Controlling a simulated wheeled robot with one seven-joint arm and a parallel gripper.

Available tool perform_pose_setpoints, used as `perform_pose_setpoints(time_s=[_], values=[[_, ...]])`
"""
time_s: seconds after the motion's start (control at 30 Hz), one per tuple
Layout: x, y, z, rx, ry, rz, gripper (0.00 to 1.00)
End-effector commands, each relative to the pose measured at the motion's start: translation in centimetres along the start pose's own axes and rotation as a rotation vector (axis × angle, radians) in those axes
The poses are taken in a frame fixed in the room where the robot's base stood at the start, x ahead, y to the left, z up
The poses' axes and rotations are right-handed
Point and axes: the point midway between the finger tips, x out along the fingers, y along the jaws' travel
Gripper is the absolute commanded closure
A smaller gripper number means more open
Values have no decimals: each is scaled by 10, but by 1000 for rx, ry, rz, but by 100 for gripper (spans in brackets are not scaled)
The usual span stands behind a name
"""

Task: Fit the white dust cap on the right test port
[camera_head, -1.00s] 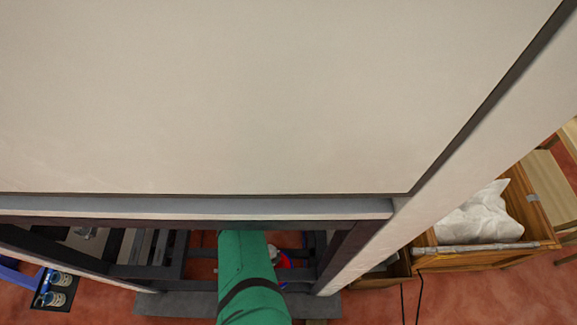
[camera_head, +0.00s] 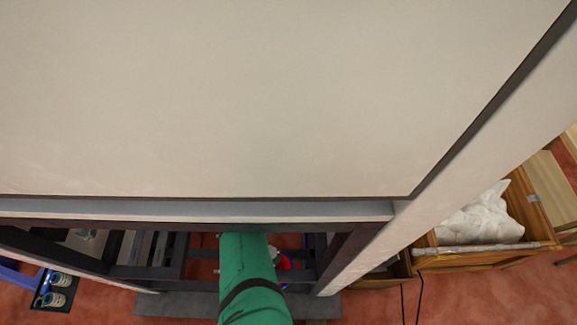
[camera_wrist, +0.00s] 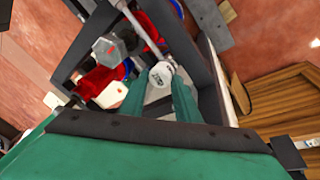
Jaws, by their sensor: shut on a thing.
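In the wrist view, my gripper (camera_wrist: 162,88) is shut on the white dust cap (camera_wrist: 161,72), a small round white piece with faint dark marks, held at the tips of the two green fingers. A thin grey pipe (camera_wrist: 142,27) ends close to the cap. I cannot tell whether they touch. I cannot make out the right test port for certain; the cap and fingers may hide it. In the head view, my green arm reaches in below the cabinet (camera_head: 230,95), and the gripper and cap are hidden.
In the wrist view, a grey hexagonal fitting (camera_wrist: 107,49) and red parts (camera_wrist: 94,80) lie left of the fingers. Dark frame bars (camera_wrist: 176,38) run close by on the right. In the head view, a wooden crate (camera_head: 480,257) holding a white bag stands at right.

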Motion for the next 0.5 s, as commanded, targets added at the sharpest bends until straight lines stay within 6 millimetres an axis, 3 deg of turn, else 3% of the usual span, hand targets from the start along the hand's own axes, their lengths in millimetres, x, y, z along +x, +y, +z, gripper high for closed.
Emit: perform_pose_setpoints(time_s=[0.5], values=[[-27, 9, -3, -7, -1, 7, 100]])
